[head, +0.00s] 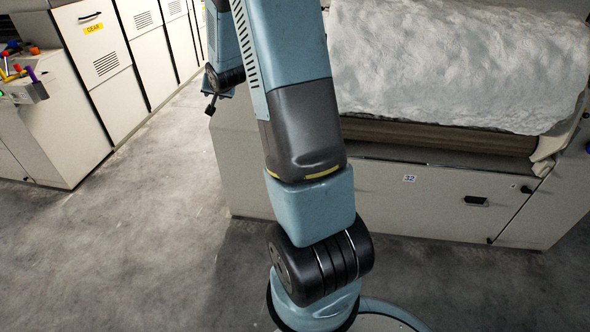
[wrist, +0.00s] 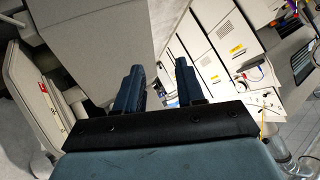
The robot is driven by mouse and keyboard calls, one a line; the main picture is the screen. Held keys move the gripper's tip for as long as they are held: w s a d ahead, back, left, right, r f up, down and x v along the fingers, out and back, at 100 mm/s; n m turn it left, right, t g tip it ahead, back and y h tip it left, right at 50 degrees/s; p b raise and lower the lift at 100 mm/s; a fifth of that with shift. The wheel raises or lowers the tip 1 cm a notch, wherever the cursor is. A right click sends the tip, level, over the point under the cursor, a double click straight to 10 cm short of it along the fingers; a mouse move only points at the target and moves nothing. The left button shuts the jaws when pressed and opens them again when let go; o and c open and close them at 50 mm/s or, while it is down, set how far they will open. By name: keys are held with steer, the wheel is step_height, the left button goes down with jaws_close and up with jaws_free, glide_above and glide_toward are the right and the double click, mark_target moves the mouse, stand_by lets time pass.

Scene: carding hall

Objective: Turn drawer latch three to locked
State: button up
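My gripper (wrist: 160,82) shows in the wrist view with its two dark blue fingers apart and nothing between them. In the head view my arm crosses the middle, and I cannot make out the fingertips there. I cannot pick out drawer latch three for certain in either view. A pale control box (head: 28,92) with several coloured levers stands at the far left of the head view. Similar small coloured parts (wrist: 246,76) show at the right of the wrist view, well apart from my fingers.
A carding machine (head: 420,185) bearing a thick white fibre sheet (head: 450,65) fills the right, with a dark recessed handle (head: 476,201) and label 32.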

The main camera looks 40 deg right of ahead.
steer(key=w+d+f+m+t+h, duration=0.15)
steer(key=d+f+m, duration=0.25)
steer(key=d+f, duration=0.65)
steer(key=w+d+f+m+t+h, duration=0.15)
steer(key=d+f+m, duration=0.35)
steer(key=f, duration=1.1)
steer(key=s+d+f+m+g+h, duration=0.15)
steer(key=s+f+m+h, duration=0.25)
steer(key=s+f+m, duration=0.5)
steer(key=s+d+f+m+h, duration=0.3)
steer(key=s+f+h, duration=0.3)
steer(key=f, duration=0.6)
steer(key=w+d+y, duration=0.1)
steer(key=w+d, duration=0.6)
steer(key=d, duration=0.3)
steer(key=shift+w, duration=0.35)
steer(key=shift+d+f+g, duration=0.1)
steer(key=shift+g, duration=0.15)
jaws_close()
